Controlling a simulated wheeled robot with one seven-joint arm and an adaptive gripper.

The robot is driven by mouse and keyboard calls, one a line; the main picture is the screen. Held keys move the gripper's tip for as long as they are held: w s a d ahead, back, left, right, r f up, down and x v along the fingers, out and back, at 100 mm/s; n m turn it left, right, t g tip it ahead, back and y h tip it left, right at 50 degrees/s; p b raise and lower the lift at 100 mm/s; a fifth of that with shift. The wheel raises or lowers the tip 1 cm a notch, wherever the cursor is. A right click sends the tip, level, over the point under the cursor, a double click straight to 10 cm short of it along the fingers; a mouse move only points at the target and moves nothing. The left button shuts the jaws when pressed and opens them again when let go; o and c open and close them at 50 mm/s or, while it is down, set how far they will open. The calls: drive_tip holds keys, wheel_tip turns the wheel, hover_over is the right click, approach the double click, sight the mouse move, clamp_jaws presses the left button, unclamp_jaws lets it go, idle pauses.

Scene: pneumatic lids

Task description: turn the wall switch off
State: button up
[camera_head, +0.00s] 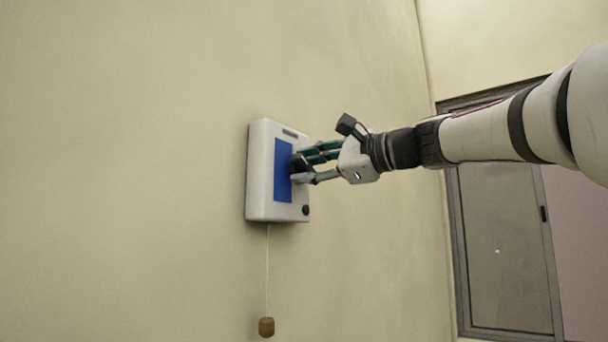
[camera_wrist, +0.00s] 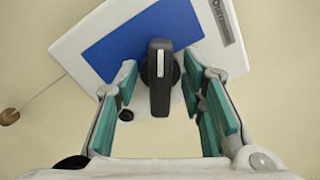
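The wall switch is a white box (camera_head: 262,205) on the wall with a blue front panel (camera_head: 283,185). The box (camera_wrist: 85,42) also fills the top of the wrist view. Its black knob (camera_wrist: 160,88) carries a white line near its upper end in that view. In the head view my fingers largely hide the knob. My gripper (camera_head: 303,166) is at the front of the box. In the wrist view its green-padded fingers (camera_wrist: 160,82) are open, one on each side of the knob, with visible gaps between pads and knob.
A cord with a brown weight (camera_head: 266,327) hangs below the box. A small black button (camera_head: 306,210) is at the box's lower right corner. A grey-framed window (camera_head: 505,250) is to the right. The wall around the box is otherwise bare.

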drive_tip(key=shift+w+a, duration=0.3)
drive_tip(key=shift+a, duration=0.05)
drive_tip(key=c, duration=0.8)
drive_tip(key=shift+o, duration=0.2)
drive_tip(key=shift+n+b, duration=0.3)
drive_tip(key=shift+b, duration=0.1)
drive_tip(key=n+b, duration=0.2)
drive_tip(key=b, duration=0.1)
drive_tip(key=shift+w+f, duration=0.15)
drive_tip(key=shift+f, duration=0.05)
drive_tip(key=n+b, duration=0.3)
drive_tip(key=shift+n, duration=0.3)
